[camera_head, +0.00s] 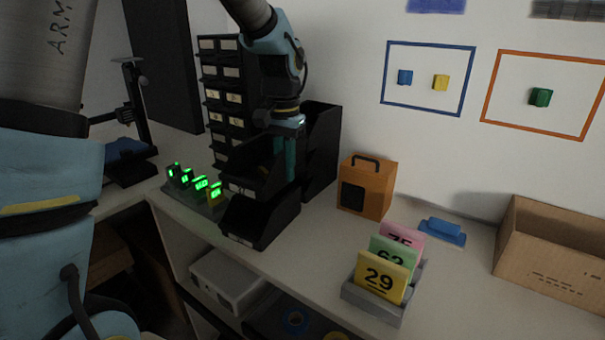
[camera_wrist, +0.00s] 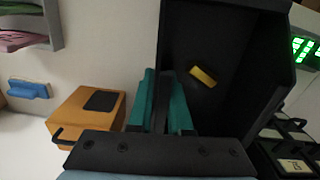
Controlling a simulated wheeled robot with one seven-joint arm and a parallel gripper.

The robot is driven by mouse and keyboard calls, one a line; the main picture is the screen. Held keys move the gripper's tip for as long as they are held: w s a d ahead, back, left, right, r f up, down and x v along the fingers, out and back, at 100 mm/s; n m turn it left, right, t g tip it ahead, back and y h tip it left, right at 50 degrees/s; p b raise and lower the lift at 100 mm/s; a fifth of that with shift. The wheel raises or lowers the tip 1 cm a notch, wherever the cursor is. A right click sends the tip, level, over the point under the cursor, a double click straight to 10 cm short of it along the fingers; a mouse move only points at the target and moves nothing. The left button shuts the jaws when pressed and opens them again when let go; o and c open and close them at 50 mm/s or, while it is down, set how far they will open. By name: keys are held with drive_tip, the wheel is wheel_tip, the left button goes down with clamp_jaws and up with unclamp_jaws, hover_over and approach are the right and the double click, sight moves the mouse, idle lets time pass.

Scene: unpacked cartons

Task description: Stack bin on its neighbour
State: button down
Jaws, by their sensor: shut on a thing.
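My gripper (camera_head: 288,178) has teal fingers and is shut on the wall of a black open bin (camera_head: 250,168). In the wrist view the bin's wall passes between the fingers (camera_wrist: 163,105), and a small yellow block (camera_wrist: 203,77) lies inside the bin (camera_wrist: 225,35). The held bin is directly above another black bin (camera_head: 258,226) on the table. I cannot tell whether the two touch.
A tall drawer cabinet (camera_head: 222,75) stands behind. Green-lit number displays (camera_head: 200,190) sit left of the bins. An orange box (camera_head: 368,188), a card holder (camera_head: 372,302), a blue item (camera_head: 442,230) and an open carton (camera_head: 550,250) are to the right. The counter (camera_head: 290,265) in front is clear.

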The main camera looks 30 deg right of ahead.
drive_tip(key=shift+f+b, duration=0.85)
drive_tip(key=shift+f, duration=0.15)
drive_tip(key=shift+f, duration=0.45)
drive_tip(key=shift+f+b, duration=0.2)
drive_tip(key=shift+b, duration=0.1)
drive_tip(key=c, duration=0.8)
unclamp_jaws()
drive_tip(key=shift+o, duration=0.2)
wheel_tip(320, 180, up, 11)
drive_tip(key=shift+f+b, duration=0.1)
drive_tip(key=shift+b, duration=0.75)
